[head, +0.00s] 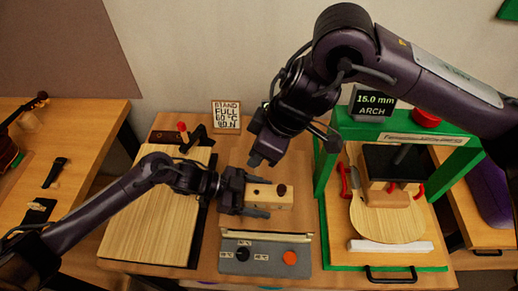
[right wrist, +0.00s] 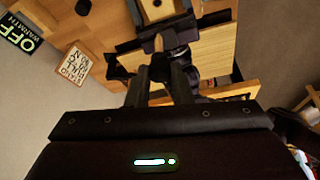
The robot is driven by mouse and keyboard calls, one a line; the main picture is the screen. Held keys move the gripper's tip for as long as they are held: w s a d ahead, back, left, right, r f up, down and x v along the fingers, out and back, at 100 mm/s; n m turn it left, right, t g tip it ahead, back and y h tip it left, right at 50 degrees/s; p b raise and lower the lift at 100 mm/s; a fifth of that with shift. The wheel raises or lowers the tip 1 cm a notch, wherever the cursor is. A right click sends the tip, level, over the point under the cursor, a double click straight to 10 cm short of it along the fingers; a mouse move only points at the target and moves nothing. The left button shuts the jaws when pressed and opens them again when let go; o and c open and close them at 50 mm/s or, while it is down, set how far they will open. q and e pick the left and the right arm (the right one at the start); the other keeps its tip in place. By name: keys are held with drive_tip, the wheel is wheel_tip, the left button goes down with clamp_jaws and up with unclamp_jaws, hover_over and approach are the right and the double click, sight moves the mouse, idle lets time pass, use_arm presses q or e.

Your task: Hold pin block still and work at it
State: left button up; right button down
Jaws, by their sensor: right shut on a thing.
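The pin block (head: 262,196) is a pale wooden block with a dark round peg (head: 282,189) at its right end and a small dark hole left of it. It lies behind the grey panel. My left gripper (head: 256,198) comes from the left with one finger along each long side, closed on the block. The block shows at the top of the right wrist view (right wrist: 156,11). My right gripper (head: 262,155) points down just above and behind the block, apart from it. In the right wrist view its fingers (right wrist: 160,76) are shut on a slim tan piece (right wrist: 158,44), mostly hidden.
A grey panel (head: 240,264) with a black knob and an orange button (head: 290,257) lies in front. A pale slatted board (head: 150,230) is at left. A green press frame (head: 327,170) with a wooden plate stands at right. A small sign (head: 226,117) stands behind.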

use_arm(q)
drive_tip(key=v, duration=1.2)
